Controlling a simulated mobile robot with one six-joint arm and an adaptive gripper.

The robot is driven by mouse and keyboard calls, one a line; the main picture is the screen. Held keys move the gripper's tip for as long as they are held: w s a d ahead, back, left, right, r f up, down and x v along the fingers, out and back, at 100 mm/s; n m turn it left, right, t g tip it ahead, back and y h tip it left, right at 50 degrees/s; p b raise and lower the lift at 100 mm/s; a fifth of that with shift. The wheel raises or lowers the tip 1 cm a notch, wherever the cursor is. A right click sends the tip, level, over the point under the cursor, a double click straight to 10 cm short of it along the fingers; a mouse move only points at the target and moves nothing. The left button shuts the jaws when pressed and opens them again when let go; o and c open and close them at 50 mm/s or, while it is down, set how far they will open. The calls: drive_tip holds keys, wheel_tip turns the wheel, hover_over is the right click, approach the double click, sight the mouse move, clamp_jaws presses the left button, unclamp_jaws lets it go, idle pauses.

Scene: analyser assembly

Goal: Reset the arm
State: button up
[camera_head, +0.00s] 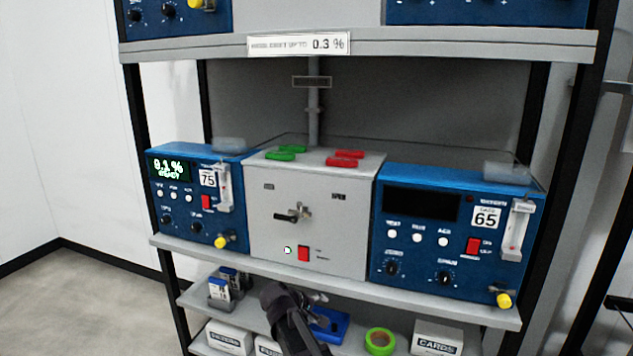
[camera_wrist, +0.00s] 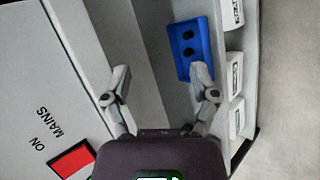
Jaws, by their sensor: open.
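My gripper (camera_head: 318,308) is in front of the lower shelf, below the grey middle box (camera_head: 345,235). In the wrist view my gripper (camera_wrist: 162,71) has its two fingers spread wide with nothing between them. The red mains switch (camera_wrist: 72,160) and the lettering "MAINS ON" show at the left of that view. A blue tray (camera_wrist: 183,66) with two dark round pieces lies beyond the right finger; in the head view the tray (camera_head: 335,325) is partly hidden behind my gripper.
The left blue analyser (camera_head: 180,205) reads 0.1 %; the right one (camera_head: 415,265) has a dark display. Green tags (camera_head: 280,153) and red tags (camera_head: 345,155) lie on the grey box. Green tape (camera_head: 380,341) and white boxes (camera_head: 438,338) occupy the lower shelf. Open floor lies left.

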drive_tip(key=s+d+f+m+g+y, duration=0.3)
drive_tip(key=s+d+m+y, duration=0.15)
drive_tip(key=s+d, duration=0.45)
drive_tip(key=s+d+f+m+g+y, duration=0.3)
drive_tip(key=s+d+m, duration=0.3)
drive_tip(key=s, duration=0.4)
wheel_tip(320, 180, up, 26)
drive_tip(key=d+p, duration=0.1)
drive_tip(key=p, duration=2.5)
drive_tip(key=shift+d+n, duration=0.2)
drive_tip(key=shift+n, duration=0.25)
